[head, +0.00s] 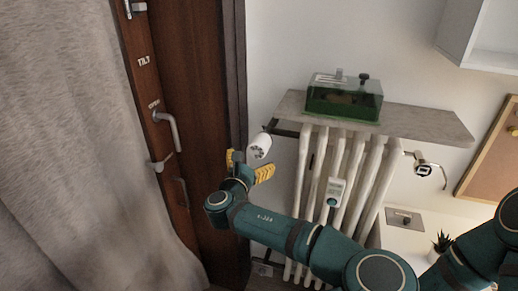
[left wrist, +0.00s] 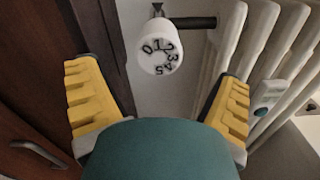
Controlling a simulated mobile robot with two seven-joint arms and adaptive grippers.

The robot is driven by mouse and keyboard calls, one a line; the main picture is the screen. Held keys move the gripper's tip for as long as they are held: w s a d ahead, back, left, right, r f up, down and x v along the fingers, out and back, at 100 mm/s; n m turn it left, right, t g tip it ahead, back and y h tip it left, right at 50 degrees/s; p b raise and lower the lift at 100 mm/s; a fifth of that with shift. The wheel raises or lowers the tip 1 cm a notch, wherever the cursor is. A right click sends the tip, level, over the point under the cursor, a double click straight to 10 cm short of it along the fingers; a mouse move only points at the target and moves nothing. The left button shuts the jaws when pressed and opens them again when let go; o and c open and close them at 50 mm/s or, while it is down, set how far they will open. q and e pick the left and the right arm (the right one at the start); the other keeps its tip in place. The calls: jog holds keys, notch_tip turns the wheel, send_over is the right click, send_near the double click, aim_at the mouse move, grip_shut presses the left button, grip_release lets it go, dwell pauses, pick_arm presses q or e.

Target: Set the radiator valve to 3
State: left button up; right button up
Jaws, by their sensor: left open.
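The radiator valve is a white round knob (head: 260,146) on a dark pipe at the upper left of the radiator (head: 335,185). In the left wrist view the knob (left wrist: 153,62) shows black digits 0 to 5 on its face, with 1 and 2 near the top and 5 at the bottom. My right gripper is not visible.
A grey shelf (head: 425,122) over the radiator carries a green box with a clear lid (head: 343,97). A white meter (head: 335,191) hangs on the radiator's front. A brown door (head: 200,90) and grey curtain (head: 65,140) stand left. A small plant (head: 441,243) is at lower right.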

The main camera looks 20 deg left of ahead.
aim_at(257, 152)
pick_arm(q)
jog(key=w, duration=0.7)
jog(key=shift+w+d, duration=0.1)
jog(key=shift+w, duration=0.05)
jog(key=shift+c, duration=0.2)
jog(key=c, duration=1.1)
